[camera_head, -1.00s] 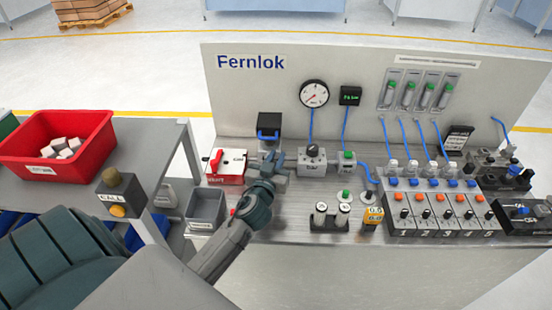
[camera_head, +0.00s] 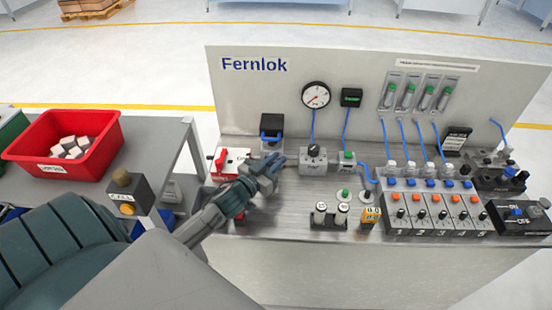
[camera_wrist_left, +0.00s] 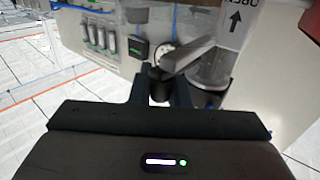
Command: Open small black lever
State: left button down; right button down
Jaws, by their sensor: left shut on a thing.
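The gripper hides the lever in the head view. My right gripper is out of view.
A round gauge (camera_head: 316,95) and green display (camera_head: 351,97) are on the back panel. Several numbered valves (camera_head: 437,211) fill the right. A red bin (camera_head: 65,146) is on the left table.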

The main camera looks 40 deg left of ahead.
pick_arm(q)
jog(key=c, duration=1.4)
grip_release()
jog(key=shift+o, duration=0.2)
